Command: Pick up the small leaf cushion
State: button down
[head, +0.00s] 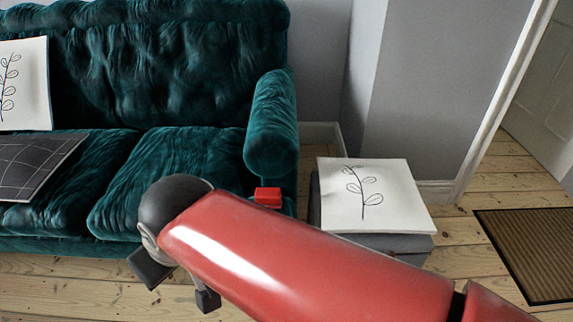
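A white leaf cushion (382,190) with a dark line-drawn sprig lies flat on a grey box-like stool (385,243), right of the sofa. Another white leaf cushion (20,85) leans upright against the sofa back at the left edge, cut off by the frame. I cannot tell which is smaller. My red arm crosses the lower middle, in front of the stool's lower part. My gripper (180,284) is at the lower left of the arm, in front of the sofa. Its two dark fingers are apart, with nothing seen between them. It is away from both cushions.
A dark green velvet sofa (165,180) fills the left, with a dark checked cushion (38,168) on its seat. A small red block-like piece (268,197) shows beside the sofa arm. A brown doormat (535,250) lies at right by a doorway. Bare floorboards show between stool and mat.

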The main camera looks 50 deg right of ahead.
aim_at(377, 196)
jog(key=z, duration=2.5)
jog(key=k+j+z, duration=0.5)
jog(key=i, duration=0.05)
